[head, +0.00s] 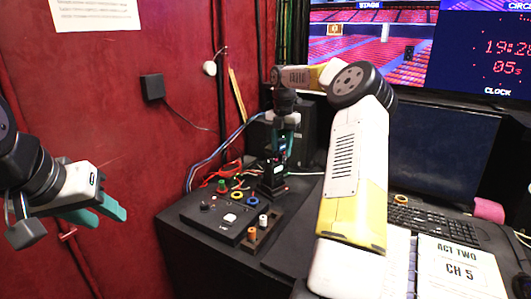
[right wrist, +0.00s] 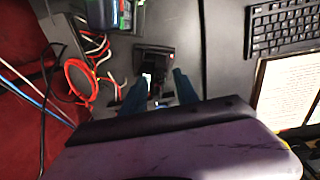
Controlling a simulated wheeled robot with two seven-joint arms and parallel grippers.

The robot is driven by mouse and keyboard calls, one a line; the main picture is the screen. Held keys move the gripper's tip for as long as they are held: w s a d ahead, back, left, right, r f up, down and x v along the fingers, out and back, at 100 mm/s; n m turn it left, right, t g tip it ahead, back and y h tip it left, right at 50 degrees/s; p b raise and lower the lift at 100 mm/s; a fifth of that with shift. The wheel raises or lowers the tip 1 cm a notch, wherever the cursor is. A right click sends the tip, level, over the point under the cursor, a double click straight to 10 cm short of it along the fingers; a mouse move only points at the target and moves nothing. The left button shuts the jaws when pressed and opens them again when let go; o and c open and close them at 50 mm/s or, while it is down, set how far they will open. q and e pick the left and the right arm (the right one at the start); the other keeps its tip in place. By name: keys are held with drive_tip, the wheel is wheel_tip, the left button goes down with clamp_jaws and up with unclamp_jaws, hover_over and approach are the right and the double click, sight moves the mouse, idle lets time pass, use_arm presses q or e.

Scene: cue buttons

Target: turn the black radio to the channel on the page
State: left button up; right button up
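The black radio (head: 272,172) stands upright in a black holder at the back of the dark desk box. My right gripper (head: 284,143) points down at the radio's top, its teal fingers spread. In the right wrist view the fingers (right wrist: 158,88) are apart, with small dark and pale parts between them. I cannot tell whether they touch the radio, and its channel setting cannot be read. The page (head: 458,268) at the lower right reads "ACT TWO" and "CH 5". My left gripper (head: 112,212) is open and empty by the red wall.
A button panel (head: 228,220) with several coloured buttons lies before the radio. Red cables (head: 220,176) lie behind it, also in the right wrist view (right wrist: 78,80). A keyboard (head: 430,222) and dark monitor (head: 440,145) stand to the right. A black box (head: 306,130) stands behind.

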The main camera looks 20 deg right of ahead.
drive_tip(key=shift+f, duration=0.9)
clamp_jaws()
drive_tip(key=shift+a, duration=0.1)
drive_tip(key=m, duration=0.4)
drive_tip(key=shift+r+m, duration=0.1)
drive_tip(key=shift+m, duration=2.5)
